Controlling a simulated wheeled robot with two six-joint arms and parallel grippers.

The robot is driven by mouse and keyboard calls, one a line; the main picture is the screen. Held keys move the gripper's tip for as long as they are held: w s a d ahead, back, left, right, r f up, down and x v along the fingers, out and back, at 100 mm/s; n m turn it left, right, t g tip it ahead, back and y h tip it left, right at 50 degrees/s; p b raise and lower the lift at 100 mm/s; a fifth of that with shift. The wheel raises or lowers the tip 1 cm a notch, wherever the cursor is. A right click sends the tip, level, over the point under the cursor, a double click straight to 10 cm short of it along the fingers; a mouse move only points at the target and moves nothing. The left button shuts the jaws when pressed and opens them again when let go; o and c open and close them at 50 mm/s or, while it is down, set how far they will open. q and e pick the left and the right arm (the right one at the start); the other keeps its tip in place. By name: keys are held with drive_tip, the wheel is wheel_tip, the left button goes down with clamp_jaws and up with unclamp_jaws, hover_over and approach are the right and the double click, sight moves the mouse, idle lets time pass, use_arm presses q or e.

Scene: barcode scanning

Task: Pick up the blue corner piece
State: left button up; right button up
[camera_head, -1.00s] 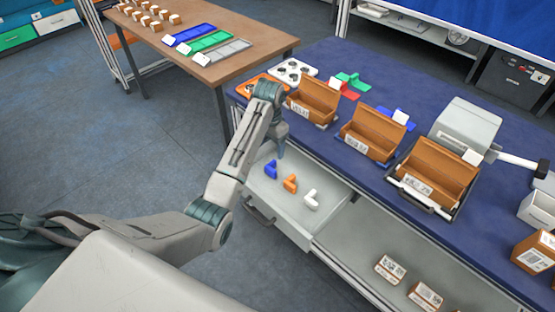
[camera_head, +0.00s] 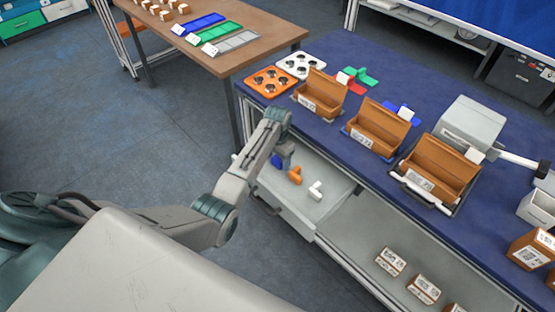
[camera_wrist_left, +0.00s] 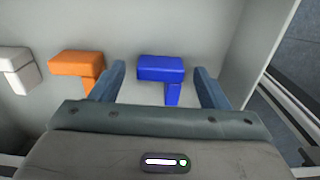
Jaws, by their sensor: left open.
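The blue corner piece (camera_wrist_left: 161,70) is a small L-shaped block on the pale floor of the open drawer (camera_head: 308,208). In the head view the blue piece (camera_head: 276,161) is partly hidden by my left gripper (camera_head: 285,162). In the left wrist view my left gripper (camera_wrist_left: 159,82) is open, with one finger on each side of the blue piece and nothing held. I cannot tell how far above the drawer floor the fingertips are. My right gripper is in neither view.
An orange corner piece (camera_head: 295,176) and a white one (camera_head: 315,190) lie beside the blue piece in the drawer. The drawer walls stand close by. Brown boxes (camera_head: 375,131) stand on the blue tabletop (camera_head: 335,55) above.

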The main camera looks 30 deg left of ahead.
sight(278, 160)
use_arm(q)
drive_tip(key=c, duration=1.1)
drive_tip(key=shift+o, duration=0.2)
drive_tip(key=shift+r, duration=0.15)
wheel_tip(278, 160, up, 10)
drive_tip(key=b, duration=0.1)
drive_tip(key=shift+b, duration=0.35)
drive_tip(key=shift+d, duration=0.1)
